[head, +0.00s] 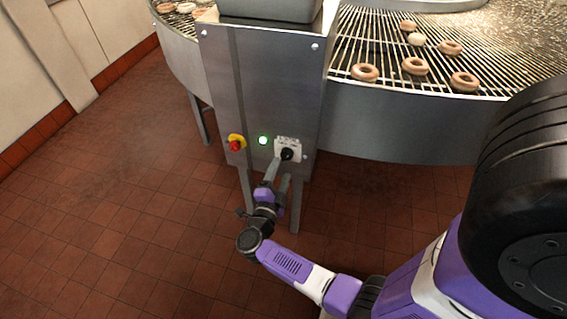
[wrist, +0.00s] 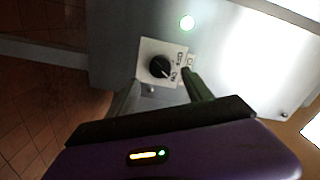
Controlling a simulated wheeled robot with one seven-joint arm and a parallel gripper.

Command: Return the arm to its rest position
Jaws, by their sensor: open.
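My purple and black arm reaches from the right in the head view toward the metal cabinet. My gripper (head: 279,168) is at its front, just below the black rotary knob (head: 287,154) on a white plate. In the wrist view the knob (wrist: 160,67) is beyond the fingertips of my gripper (wrist: 160,84), with a pointer mark toward the lower right. The fingers are apart, one on each side of the plate's lower part, and hold nothing. I cannot tell whether a finger touches the plate.
A green lit lamp (head: 263,140) and a red stop button (head: 236,143) on yellow sit left of the knob. A round wire conveyor (head: 385,45) with several donuts (head: 415,66) stands behind. The red tile floor (head: 130,210) is clear at left.

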